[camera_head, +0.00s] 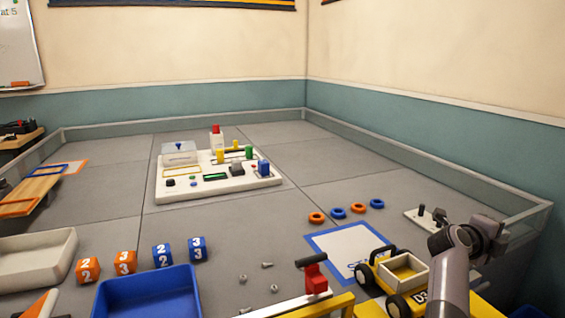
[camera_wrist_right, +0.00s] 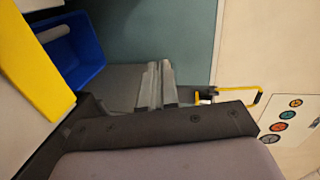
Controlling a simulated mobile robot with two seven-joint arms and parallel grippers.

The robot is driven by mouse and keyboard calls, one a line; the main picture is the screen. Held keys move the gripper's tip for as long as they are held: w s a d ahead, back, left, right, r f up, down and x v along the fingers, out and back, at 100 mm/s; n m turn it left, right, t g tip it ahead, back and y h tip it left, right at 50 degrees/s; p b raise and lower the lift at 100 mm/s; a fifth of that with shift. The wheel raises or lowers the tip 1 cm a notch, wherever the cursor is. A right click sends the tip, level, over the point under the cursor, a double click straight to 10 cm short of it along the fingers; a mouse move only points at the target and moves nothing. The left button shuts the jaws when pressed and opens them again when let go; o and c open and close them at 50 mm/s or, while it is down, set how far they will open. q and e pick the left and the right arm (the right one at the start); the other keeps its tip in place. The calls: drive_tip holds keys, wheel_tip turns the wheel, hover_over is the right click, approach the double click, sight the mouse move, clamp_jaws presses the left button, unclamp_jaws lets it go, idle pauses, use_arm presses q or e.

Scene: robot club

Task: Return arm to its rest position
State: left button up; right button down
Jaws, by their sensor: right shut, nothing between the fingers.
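My right arm (camera_head: 452,270) rises from the bottom right of the head view and bends at the dark wrist, with my right gripper (camera_head: 488,236) at its end near the right wall of the arena. In the right wrist view the two grey fingers (camera_wrist_right: 157,85) lie side by side, shut and empty. They touch nothing that I can see. My left arm and left gripper are not in view.
A yellow toy truck (camera_head: 403,268) stands just left of my right arm. A blue-bordered mat (camera_head: 345,244), orange and blue rings (camera_head: 338,213), a white control board (camera_head: 215,182), a blue bin (camera_head: 148,292) and numbered cubes (camera_head: 125,262) lie further left. The arena's low wall (camera_head: 420,170) runs behind.

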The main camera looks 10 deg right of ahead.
drive_tip(key=a+r+n+t, duration=0.6)
drive_tip(key=r+n+t, duration=0.1)
drive_tip(key=n+t, duration=0.45)
drive_tip(key=s+a+f+n+t+y, duration=0.2)
drive_tip(key=a+f+n+t+y, duration=0.35)
drive_tip(key=a+n+y, duration=0.9)
drive_tip(key=s+a+f+n+g+y, duration=0.4)
drive_tip(key=s+a+f+n+g, duration=0.45)
drive_tip(key=s+f, duration=0.5)
drive_tip(key=s+f+g+h, duration=0.2)
drive_tip(key=s+f+g, duration=0.25)
drive_tip(key=s, duration=0.45)
drive_tip(key=s+f+g+h, duration=0.1)
drive_tip(key=s+f+g, duration=0.3)
drive_tip(key=s, duration=0.5)
drive_tip(key=w+a+f+t+y, duration=0.2)
drive_tip(key=w+a+f+t, duration=0.3)
drive_tip(key=w+f, duration=0.15)
wheel_tip(320, 180, up, 11)
drive_tip(key=d+p, duration=0.1)
drive_tip(key=p, duration=1.2)
drive_tip(key=shift+t, duration=0.4)
